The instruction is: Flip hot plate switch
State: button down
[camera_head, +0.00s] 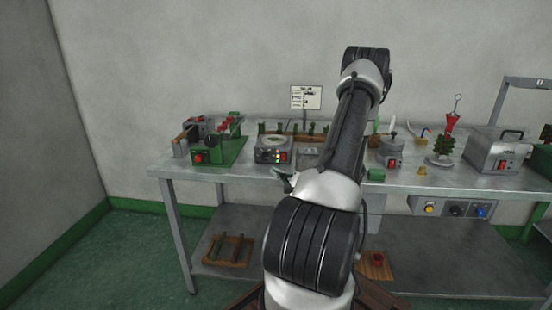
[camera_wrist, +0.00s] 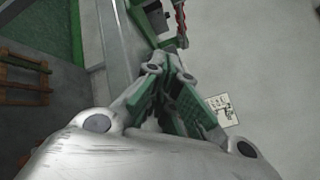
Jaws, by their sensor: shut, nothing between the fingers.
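A grey box-shaped unit that looks like the hot plate (camera_head: 273,151) stands near the front edge of the metal table in the head view. It has a round top and red and green lights or switches on its front. Which of these is the switch, and its position, is too small to tell. My gripper (camera_head: 283,178) is small in the head view, low in front of this unit and apparently apart from it. In the wrist view my gripper (camera_wrist: 172,68) has its green-padded fingers closed and empty. I cannot make out the hot plate in the wrist view.
A green machine (camera_head: 221,150) stands left of the unit. A round pot with a red switch (camera_head: 391,152) and a grey box (camera_head: 496,150) stand to the right. A sign (camera_head: 306,97) stands behind; it shows in the wrist view (camera_wrist: 221,110). My arm hides part of the table (camera_head: 432,181).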

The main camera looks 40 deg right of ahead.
aim_at(283, 158)
jog(key=shift+a+r+n, duration=0.1)
jog(key=shift+a+n, duration=0.05)
jog(key=shift+n, duration=0.15)
jog(key=shift+w+d+r, duration=0.2)
jog(key=shift+w+d, duration=0.75)
jog(key=shift+d, duration=0.15)
jog(key=shift+w+d+r, duration=0.15)
jog(key=shift+w+d, duration=0.8)
jog(key=shift+d, duration=0.2)
jog(key=shift+w+d+r, duration=0.2)
jog(key=shift+w+d, duration=0.75)
jog(key=shift+d, duration=0.15)
jog(key=shift+w+d, duration=0.1)
jog(key=shift+w+d, duration=0.2)
jog(key=shift+w+d+r, duration=0.1)
jog(key=shift+w+d, duration=0.05)
jog(key=shift+d, duration=0.1)
jog(key=shift+a, duration=0.15)
jog(key=shift+s+a, duration=0.4)
jog(key=shift+s, duration=0.05)
